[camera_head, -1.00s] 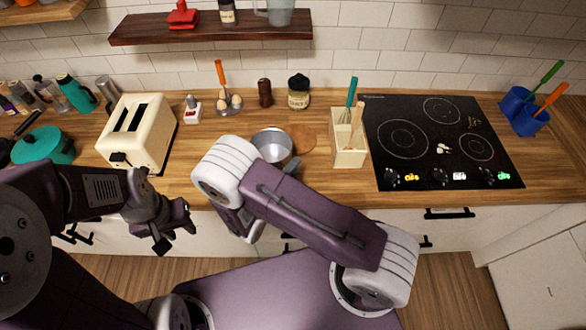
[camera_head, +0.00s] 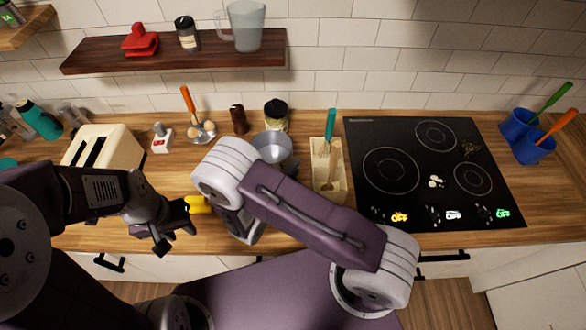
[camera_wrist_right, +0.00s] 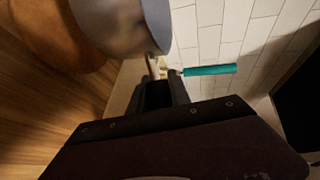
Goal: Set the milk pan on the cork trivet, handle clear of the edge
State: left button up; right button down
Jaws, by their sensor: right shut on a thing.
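The grey metal milk pan (camera_head: 272,147) is above the counter in the head view, left of the wooden utensil box. My right gripper (camera_wrist_right: 166,88) is shut on its handle (camera_wrist_right: 153,66) in the right wrist view; in the head view my own arm hides this grip. The round brown cork trivet (camera_wrist_right: 45,35) shows beside and partly behind the pan (camera_wrist_right: 125,22) in the wrist view. In the head view I cannot make it out behind the pan and arm. Whether the pan touches it is unclear. My left gripper (camera_head: 176,232) is open and empty near the counter's front edge.
A utensil box (camera_head: 328,175) and black cooktop (camera_head: 415,165) stand right of the pan. A jar (camera_head: 276,115), pepper mill (camera_head: 239,120) and egg holder (camera_head: 202,132) stand behind it. The toaster (camera_head: 100,152) is left. A yellow object (camera_head: 198,204) lies by my left gripper.

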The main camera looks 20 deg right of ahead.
notch_tip(320, 180, down, 4)
jog(key=b, duration=0.4)
jog(key=shift+s+a+f, duration=0.1)
jog(key=shift+a+f, duration=0.05)
jog(key=shift+f, duration=0.4)
jog(key=shift+f+b, duration=0.5)
jog(key=shift+b, duration=0.05)
jog(key=c, duration=1.1)
grip_release()
